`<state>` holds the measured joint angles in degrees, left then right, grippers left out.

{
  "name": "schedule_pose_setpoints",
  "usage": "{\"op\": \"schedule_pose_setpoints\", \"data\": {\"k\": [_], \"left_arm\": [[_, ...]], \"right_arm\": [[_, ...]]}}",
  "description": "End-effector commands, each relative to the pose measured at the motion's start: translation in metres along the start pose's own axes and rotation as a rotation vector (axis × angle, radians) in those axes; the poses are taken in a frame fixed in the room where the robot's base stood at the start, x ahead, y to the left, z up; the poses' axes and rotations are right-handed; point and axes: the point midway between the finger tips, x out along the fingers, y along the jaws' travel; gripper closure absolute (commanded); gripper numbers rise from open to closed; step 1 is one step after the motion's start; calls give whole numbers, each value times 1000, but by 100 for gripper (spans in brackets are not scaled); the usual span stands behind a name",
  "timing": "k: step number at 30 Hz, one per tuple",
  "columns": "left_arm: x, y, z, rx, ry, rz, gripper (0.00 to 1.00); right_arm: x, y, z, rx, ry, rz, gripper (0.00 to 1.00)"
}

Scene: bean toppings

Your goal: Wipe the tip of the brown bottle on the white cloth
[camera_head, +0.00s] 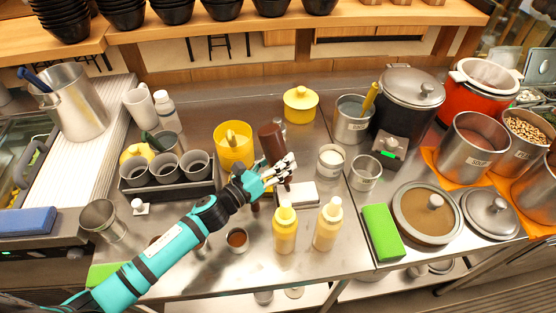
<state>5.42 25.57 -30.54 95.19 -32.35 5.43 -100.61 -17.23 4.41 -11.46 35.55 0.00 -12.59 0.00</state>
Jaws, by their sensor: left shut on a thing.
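The white cloth (304,193) lies folded on the counter just below and right of the gripper. I cannot tell whether the bottle touches it. My right gripper is not in view.
Two yellow bottles (285,233) stand in front of the cloth. A yellow container (233,147) and a dark rack of grey cups (168,195) are to the left. A white-filled cup (330,160) and a green sponge (382,232) are to the right.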

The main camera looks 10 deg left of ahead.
Motion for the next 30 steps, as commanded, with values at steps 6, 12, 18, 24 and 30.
{"op": "schedule_pose_setpoints", "data": {"k": [6, 12, 18, 24, 30], "left_arm": [[0, 1, -2, 0, -1, -1, 56], [0, 2, -5, 0, -1, -1, 56], [0, 2, -4, 0, -1, -1, 56], [0, 2, -5, 1, -1, -1, 56], [0, 2, -6, 1, 0, 0, 56]], "right_arm": [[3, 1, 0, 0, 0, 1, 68], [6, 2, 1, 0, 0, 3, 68], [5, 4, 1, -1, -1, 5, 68], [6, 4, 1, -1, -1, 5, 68], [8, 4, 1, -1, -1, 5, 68]]}}
